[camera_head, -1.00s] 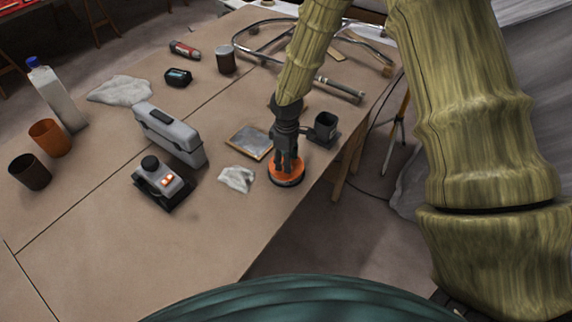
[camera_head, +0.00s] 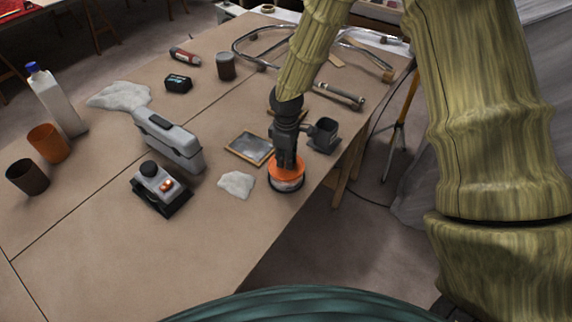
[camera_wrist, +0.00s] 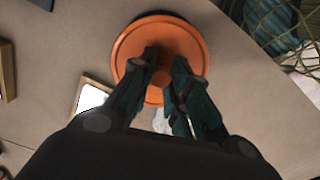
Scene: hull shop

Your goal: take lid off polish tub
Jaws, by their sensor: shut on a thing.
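My gripper (camera_head: 287,160) is shut on the round orange lid (camera_head: 287,174), fingers pointing down onto its top. The polish tub (camera_head: 288,187) is a low dark round tub at the table's near right edge. The lid appears raised a little above it, with a greyish surface showing between lid and dark rim. In the wrist view, the lid (camera_wrist: 128,50) fills the space between and beyond my fingertips, and a dark edge shows behind it. Most of the tub is hidden under the lid.
A white rag (camera_head: 236,184) and a framed plate (camera_head: 249,148) lie left of the tub. A dark square cup (camera_head: 324,134) stands close behind it on the right. A black-and-grey sander (camera_head: 160,188) and grey case (camera_head: 169,140) stand farther left. The front table area is clear.

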